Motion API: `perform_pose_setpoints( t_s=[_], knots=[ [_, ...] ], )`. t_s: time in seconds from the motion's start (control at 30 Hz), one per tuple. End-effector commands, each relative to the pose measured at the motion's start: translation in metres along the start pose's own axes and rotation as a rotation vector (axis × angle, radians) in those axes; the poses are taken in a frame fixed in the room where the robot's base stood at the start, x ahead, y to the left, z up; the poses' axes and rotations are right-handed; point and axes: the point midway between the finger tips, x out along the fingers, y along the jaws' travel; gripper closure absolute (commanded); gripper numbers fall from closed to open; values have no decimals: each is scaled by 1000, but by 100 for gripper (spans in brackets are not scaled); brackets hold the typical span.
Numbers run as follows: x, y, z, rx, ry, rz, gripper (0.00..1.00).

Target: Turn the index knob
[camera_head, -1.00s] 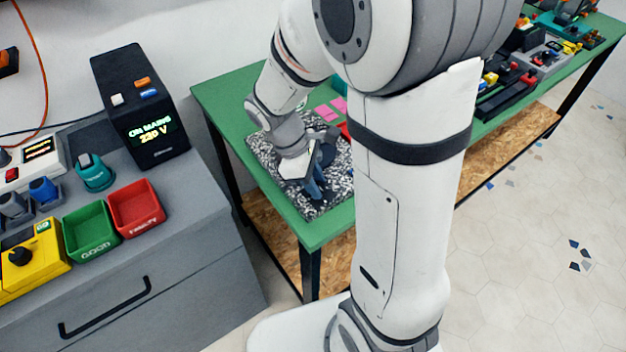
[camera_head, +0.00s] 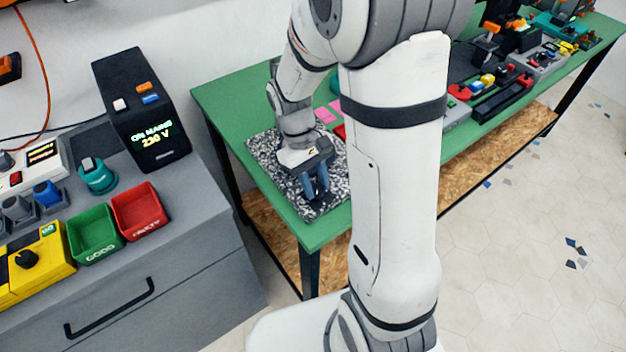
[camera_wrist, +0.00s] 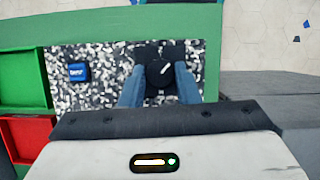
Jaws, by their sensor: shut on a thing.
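The index knob (camera_wrist: 158,74) is round and dark with a white pointer line, seen in the wrist view on a dark square base. The line points up and to the right. The base sits on a speckled black-and-white board (camera_wrist: 106,62) on the green table. My gripper (camera_wrist: 160,88) has a blue finger on each side of the knob and is shut on it. In the head view my gripper (camera_head: 315,188) points down at the board (camera_head: 270,160), and its fingers mostly hide the knob.
A small blue block (camera_wrist: 78,71) is on the board beside the knob. Green (camera_wrist: 22,78) and red (camera_wrist: 28,137) trays lie at the left in the wrist view. A grey cabinet (camera_head: 205,250) with a black power unit (camera_head: 140,110) stands left of the table.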

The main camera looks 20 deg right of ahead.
Motion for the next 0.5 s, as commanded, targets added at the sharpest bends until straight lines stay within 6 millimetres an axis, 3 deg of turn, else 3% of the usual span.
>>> perform_pose_setpoints(
  t_s=[0.5],
  knots=[
    [3,2,4,447,-14,-188,94]
  ],
)
